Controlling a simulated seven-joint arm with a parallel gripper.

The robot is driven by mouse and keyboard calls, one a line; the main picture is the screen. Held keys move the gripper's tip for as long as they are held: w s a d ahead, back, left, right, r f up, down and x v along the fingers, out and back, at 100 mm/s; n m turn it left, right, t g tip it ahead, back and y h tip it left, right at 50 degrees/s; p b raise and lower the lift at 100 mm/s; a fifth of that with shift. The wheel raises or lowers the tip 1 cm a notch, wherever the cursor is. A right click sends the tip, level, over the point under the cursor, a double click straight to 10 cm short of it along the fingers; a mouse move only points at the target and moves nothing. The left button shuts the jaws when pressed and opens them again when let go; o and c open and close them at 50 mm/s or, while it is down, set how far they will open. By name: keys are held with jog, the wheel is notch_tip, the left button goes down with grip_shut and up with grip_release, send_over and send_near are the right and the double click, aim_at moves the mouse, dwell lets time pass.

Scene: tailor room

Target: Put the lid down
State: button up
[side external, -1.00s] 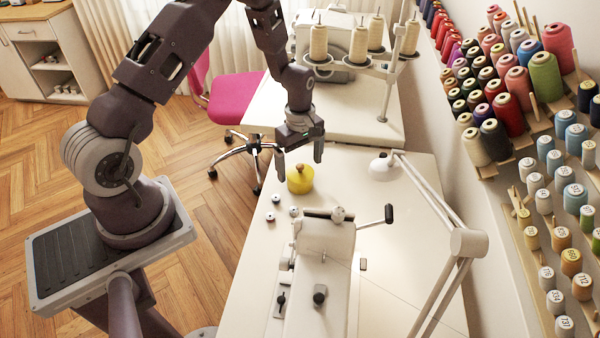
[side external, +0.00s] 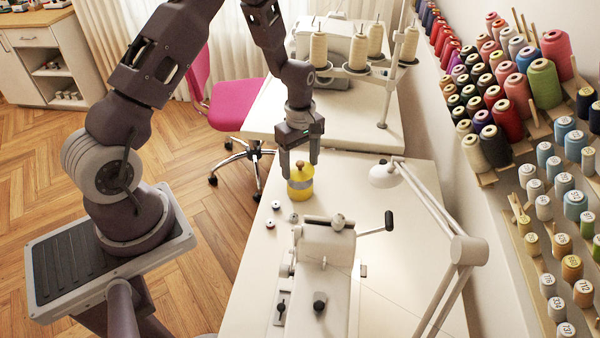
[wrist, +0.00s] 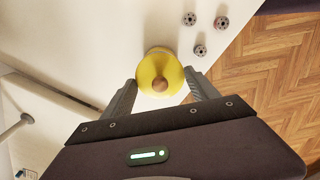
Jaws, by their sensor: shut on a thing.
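A yellow round lid (side external: 300,173) with a small brown knob sits between the fingers of my gripper (side external: 299,169), which is shut on it. In the wrist view the lid (wrist: 158,66) fills the space between the fingertips of my gripper (wrist: 161,79). A yellow pot (side external: 300,194) is directly below the lid on the white table. A pale band shows between lid and pot in the side view. I cannot tell whether the lid rests on the pot or is just above it.
Small metal bobbins (side external: 270,223) lie in front of the pot. A white sewing machine (side external: 325,245) with a black-handled crank stands nearer the camera. A white lamp (side external: 384,175) stands to the right. A thread-cone machine (side external: 345,45) is behind. The table's left edge is close.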

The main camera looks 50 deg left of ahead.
aim_at(300, 161)
notch_tip(300, 161, up, 6)
jog(key=shift+w+a+f, duration=0.1)
jog(key=shift+a, duration=0.05)
jog(key=w+a+f, duration=0.2)
jog(key=w+a, duration=0.1)
jog(key=a, duration=0.6)
jog(key=f, duration=0.7)
jog(key=a+f, duration=0.1)
jog(key=f, duration=0.3)
jog(key=shift+w, duration=0.25)
jog(key=o, duration=1.3)
jog(key=shift+r, duration=0.1)
